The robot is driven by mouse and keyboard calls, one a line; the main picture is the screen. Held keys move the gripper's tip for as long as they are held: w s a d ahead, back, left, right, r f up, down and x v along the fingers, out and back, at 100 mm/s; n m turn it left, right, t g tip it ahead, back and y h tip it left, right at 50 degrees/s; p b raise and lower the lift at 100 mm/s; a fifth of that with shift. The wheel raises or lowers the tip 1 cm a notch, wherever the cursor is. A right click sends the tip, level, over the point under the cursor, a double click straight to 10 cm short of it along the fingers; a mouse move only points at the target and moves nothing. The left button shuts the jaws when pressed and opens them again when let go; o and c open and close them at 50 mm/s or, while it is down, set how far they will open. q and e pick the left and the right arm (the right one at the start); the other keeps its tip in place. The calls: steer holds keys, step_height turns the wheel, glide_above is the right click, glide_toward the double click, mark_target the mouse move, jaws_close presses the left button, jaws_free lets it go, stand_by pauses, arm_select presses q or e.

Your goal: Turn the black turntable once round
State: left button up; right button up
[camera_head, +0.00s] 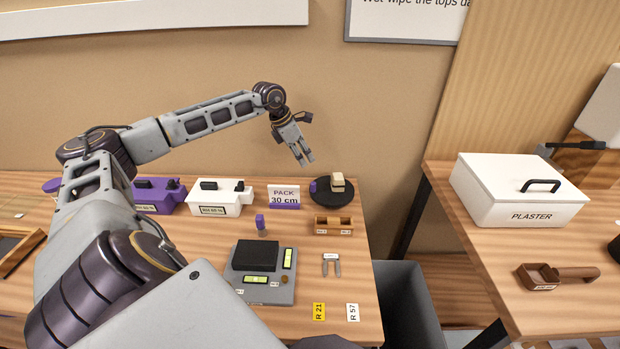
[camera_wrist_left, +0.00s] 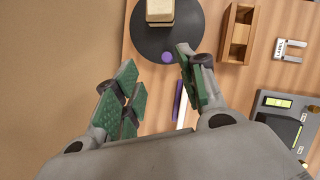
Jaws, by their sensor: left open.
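The black turntable (camera_head: 342,194) is a round disc at the back right corner of the left table. A cream block (camera_head: 338,182) sits on it, and a small purple knob (camera_head: 313,187) shows at its left edge. My left gripper (camera_head: 304,160) is open and empty, above and to the left of the turntable. In the left wrist view the turntable (camera_wrist_left: 180,42) lies at the top, beyond the open fingers (camera_wrist_left: 158,82). The purple knob (camera_wrist_left: 167,57) shows there near the disc's edge, with the block (camera_wrist_left: 160,10) behind it. My right gripper is not in view.
A PACK 30 cm sign (camera_head: 284,196) stands left of the turntable. A small wooden tray (camera_head: 334,225) lies in front of it, and a grey scale-like device (camera_head: 262,272) nearer. A grey bin (camera_head: 405,300) fills the gap between tables. A white PLASTER box (camera_head: 515,195) stands right.

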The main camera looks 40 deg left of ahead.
arm_select(q)
step_height(320, 180, up, 7)
steer(key=t, duration=0.1)
glide_above(313, 183)
steer(key=d+r+m+p, duration=0.1)
steer(key=d+r+p, duration=0.1)
steer(key=d, duration=0.2)
steer(key=s+f+m+g+y, duration=0.1)
steer(key=f+m, duration=0.4)
steer(key=m, duration=0.5)
steer(key=s+f+m+g+y, duration=0.1)
steer(key=f+m+y, duration=0.3)
steer(key=m, duration=0.7)
steer(key=shift+s+a+f, duration=0.3)
steer(key=shift+s+f, duration=0.05)
steer(key=shift+s, duration=0.55)
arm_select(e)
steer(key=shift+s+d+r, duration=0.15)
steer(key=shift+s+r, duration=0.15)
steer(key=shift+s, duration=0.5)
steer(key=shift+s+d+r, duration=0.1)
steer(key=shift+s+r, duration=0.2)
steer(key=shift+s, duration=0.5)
arm_select(q)
steer(key=shift+f, duration=0.1)
